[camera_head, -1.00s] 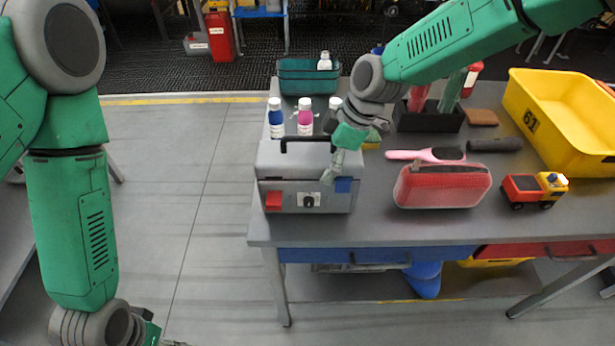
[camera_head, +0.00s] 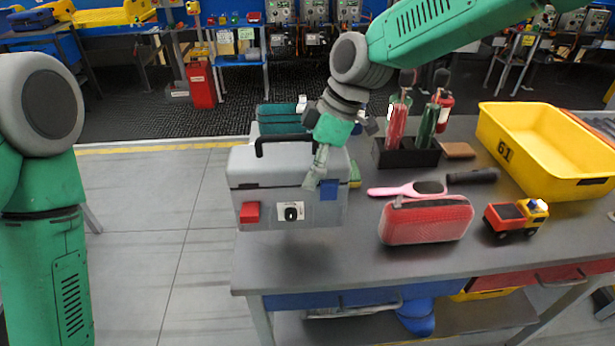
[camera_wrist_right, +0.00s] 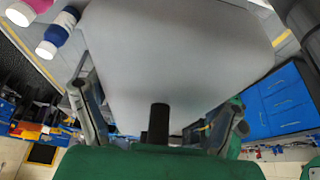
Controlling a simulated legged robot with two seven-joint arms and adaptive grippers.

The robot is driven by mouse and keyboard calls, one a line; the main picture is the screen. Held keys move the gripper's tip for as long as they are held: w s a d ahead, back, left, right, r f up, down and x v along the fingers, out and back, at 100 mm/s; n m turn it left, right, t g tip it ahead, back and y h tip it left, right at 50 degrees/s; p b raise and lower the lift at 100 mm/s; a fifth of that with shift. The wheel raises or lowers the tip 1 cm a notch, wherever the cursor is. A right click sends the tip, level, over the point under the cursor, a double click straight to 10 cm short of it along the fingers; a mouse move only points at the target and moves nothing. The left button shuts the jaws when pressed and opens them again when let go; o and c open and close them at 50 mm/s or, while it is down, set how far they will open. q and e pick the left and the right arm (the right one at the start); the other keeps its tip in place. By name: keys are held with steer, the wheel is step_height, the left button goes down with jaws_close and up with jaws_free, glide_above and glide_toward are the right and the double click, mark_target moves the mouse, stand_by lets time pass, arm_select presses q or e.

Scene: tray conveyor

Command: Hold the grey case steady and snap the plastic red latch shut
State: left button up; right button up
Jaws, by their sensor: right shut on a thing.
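A blue latch (camera_head: 328,189) on the right spans the seam. My right gripper (camera_head: 318,172) is shut on the case's right part, one finger down the front beside the blue latch. In the right wrist view the grey case (camera_wrist_right: 170,50) fills the space between the fingers (camera_wrist_right: 160,120). My left arm shows at the left, but its gripper is out of frame.
A red pouch (camera_head: 425,222), a pink brush (camera_head: 405,190) and a toy truck (camera_head: 515,217) lie right of the case. A yellow bin (camera_head: 545,160) stands further right. A teal bin (camera_head: 280,115) is behind the case. Bottles (camera_wrist_right: 55,35) show in the wrist view.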

mark_target(307, 204)
steer(key=shift+r, duration=0.2)
steer(key=shift+a+p, duration=0.1)
steer(key=shift+p, duration=0.25)
steer(key=shift+f, duration=0.1)
steer(key=shift+f+b, duration=1.9)
steer(key=shift+f, duration=3.1)
steer(key=o, duration=1.6)
steer(key=shift+s+f, duration=0.1)
steer(key=shift+o, duration=0.2)
